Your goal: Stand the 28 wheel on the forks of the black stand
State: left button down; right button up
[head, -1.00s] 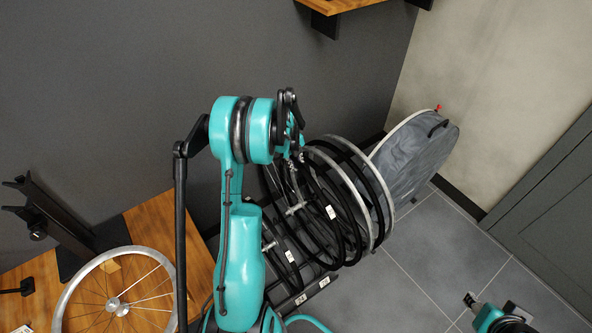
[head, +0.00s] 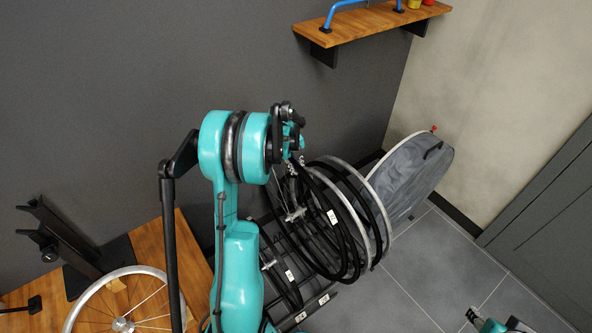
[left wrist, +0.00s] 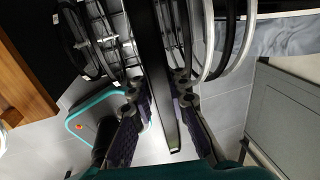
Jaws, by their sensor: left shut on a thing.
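My left gripper (head: 290,143) is shut on the rim of a black-tyred wheel (head: 345,232) with a white tag. The wheel hangs below the gripper, in front of other wheels; its tag is too small to read. In the left wrist view it shows edge-on as a dark band (left wrist: 163,75) between the two fingers (left wrist: 160,108). The black stand (head: 62,240) with its forks is on the wooden bench at the far left, well away from the gripper. My right gripper (head: 474,315) seems to show only in part at the bottom right; its jaws are unclear.
A floor rack (head: 308,310) holds other wheels, including a smaller tagged one (head: 285,285). A grey round bag (head: 415,180) leans by the wall. A silver-rimmed wheel (head: 90,295) lies on the bench (head: 185,240). A wooden shelf (head: 370,25) sticks out above. Floor at right is clear.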

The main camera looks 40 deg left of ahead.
pick_arm(q)
jog(key=shift+r+p, duration=2.8)
jog(key=shift+r, duration=1.9)
